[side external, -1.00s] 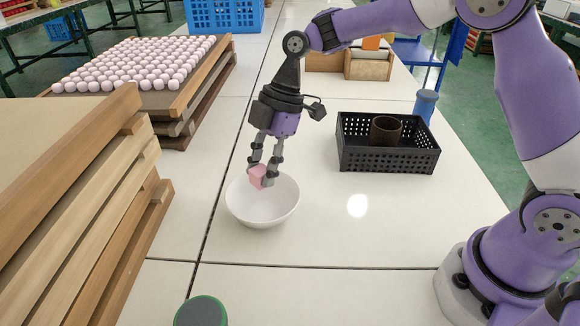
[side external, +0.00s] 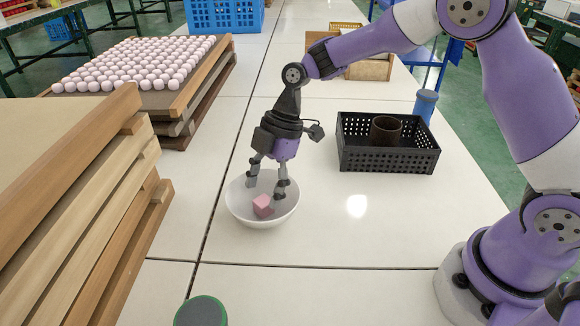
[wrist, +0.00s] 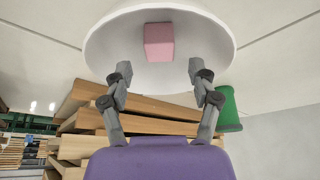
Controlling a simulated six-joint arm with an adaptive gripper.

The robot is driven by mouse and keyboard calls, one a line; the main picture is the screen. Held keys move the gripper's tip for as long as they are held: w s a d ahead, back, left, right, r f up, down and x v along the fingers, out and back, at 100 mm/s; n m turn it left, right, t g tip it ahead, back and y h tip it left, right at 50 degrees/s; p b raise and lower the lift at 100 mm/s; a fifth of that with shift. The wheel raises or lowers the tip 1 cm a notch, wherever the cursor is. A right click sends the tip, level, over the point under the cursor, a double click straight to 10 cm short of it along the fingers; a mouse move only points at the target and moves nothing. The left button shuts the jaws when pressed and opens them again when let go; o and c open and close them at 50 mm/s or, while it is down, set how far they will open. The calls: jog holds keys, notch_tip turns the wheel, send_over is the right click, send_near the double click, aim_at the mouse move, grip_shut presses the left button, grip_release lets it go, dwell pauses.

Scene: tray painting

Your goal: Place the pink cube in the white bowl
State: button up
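The white bowl (side external: 240,212) stands on the white table below my gripper. The pink cube (side external: 263,206) is inside the bowl, apart from the fingers. My gripper (side external: 266,190) is open and empty, with its fingertips spread over the bowl. In the wrist view the pink cube (wrist: 159,42) shows within the white bowl (wrist: 105,52). My open gripper (wrist: 157,74) has one finger on each side there, with a clear gap between them.
A black perforated crate (side external: 388,160) holding a dark brown cup (side external: 385,131) stands to the right. Wooden boards (side external: 90,200) are stacked at left, and a tray of pinkish balls (side external: 140,66) lies behind them. A round green-rimmed object (side external: 201,311) is at the front.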

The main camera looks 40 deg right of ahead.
aim_at(267, 199)
dwell(0.6)
notch_tip(267, 199, up, 6)
jog(key=shift+r, duration=0.1)
jog(key=s+d+r+m+t+h, duration=0.2)
jog(key=s+d+r+m+t, duration=0.3)
jog(key=s+r+m, duration=0.4)
jog(key=s+d+f+m+h, duration=0.2)
jog(key=s+d+m, duration=0.4)
jog(key=m, duration=0.3)
jog(key=shift+s+d+t, duration=0.3)
jog(key=shift+s+d, duration=0.1)
jog(key=shift+d, duration=0.5)
